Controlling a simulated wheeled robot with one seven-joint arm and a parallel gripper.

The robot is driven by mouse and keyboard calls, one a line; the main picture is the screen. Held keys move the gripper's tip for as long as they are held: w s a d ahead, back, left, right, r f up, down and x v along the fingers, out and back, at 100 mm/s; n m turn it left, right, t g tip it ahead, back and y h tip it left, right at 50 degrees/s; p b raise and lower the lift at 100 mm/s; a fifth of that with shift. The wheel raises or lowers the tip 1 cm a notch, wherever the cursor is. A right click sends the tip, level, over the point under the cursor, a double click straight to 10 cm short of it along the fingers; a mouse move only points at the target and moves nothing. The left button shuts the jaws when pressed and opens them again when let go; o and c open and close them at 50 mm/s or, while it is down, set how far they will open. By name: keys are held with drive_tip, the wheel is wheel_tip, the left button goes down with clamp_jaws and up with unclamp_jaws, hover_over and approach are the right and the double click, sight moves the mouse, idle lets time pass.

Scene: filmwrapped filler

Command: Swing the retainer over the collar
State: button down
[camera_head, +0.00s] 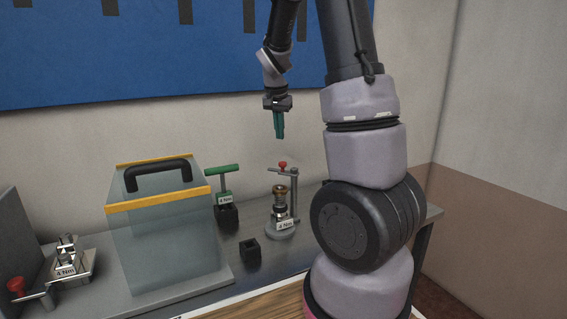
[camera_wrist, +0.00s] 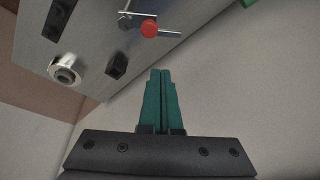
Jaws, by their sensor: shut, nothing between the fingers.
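In the head view a small fixture on the bench has an upright post (camera_head: 295,196). A short swing arm, seemingly the retainer, with a red knob (camera_head: 283,165) is at its top. A brass-and-steel round part, seemingly the collar (camera_head: 279,190), stands beside the post, below the arm. I cannot tell whether the arm is squarely above it. My gripper (camera_head: 280,137) hangs above the fixture, apart from it, teal fingers together and empty. In the wrist view the shut fingers (camera_wrist: 160,72) show, with a red knob (camera_wrist: 149,28) on a rod beyond them.
A clear cover (camera_head: 165,245) with yellow edges and black handle stands left of the fixture. A green T-handle tool (camera_head: 222,170) and small black block (camera_head: 249,252) are between them. Another red knob (camera_head: 16,285) is at far left. The wrist view shows a silver ring (camera_wrist: 66,72).

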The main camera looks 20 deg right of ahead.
sight(281, 163)
drive_tip(key=shift+h, duration=0.4)
drive_tip(key=shift+w+d+f, duration=1)
drive_tip(key=shift+w+f, duration=0.25)
drive_tip(key=s+x, duration=0.1)
drive_tip(key=x, duration=0.9)
drive_tip(key=shift+s+a, duration=0.55)
drive_tip(key=shift+a, duration=0.2)
drive_tip(key=shift+s+a, duration=0.55)
drive_tip(key=shift+a, duration=0.2)
